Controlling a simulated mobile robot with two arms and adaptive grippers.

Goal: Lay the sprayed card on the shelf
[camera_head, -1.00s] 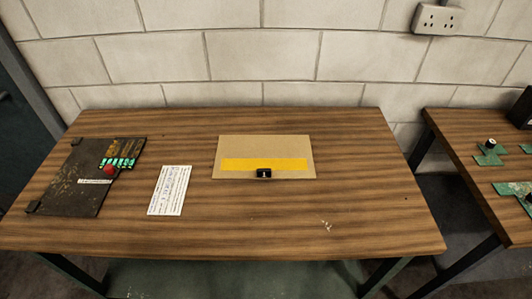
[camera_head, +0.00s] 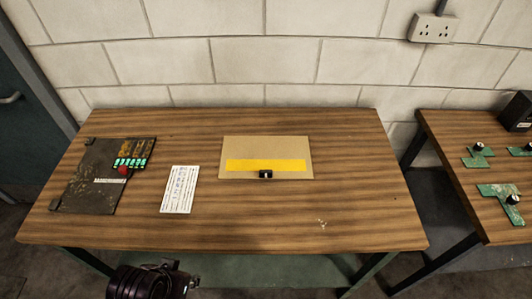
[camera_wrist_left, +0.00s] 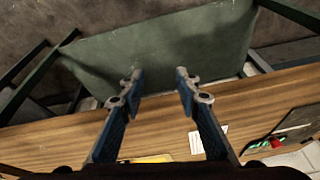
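The tan card (camera_head: 266,146) with a bright yellow stripe (camera_head: 266,165) lies flat at the back middle of the wooden table (camera_head: 330,215). A small black block with a light mark (camera_head: 265,174) sits at its front edge. A green shelf (camera_head: 270,268) shows below the table's front edge; it also shows in the left wrist view (camera_wrist_left: 165,45), bare where visible. My left gripper (camera_wrist_left: 160,75) is open and empty in the left wrist view, its fingers over the table's front edge and the shelf in that picture. My right gripper is in neither view.
A dark panel (camera_head: 88,185) with green connectors and a red button lies at the table's left. A white printed sheet (camera_head: 179,189) lies beside it. A second table (camera_head: 450,165) at right holds green stencil-like pieces.

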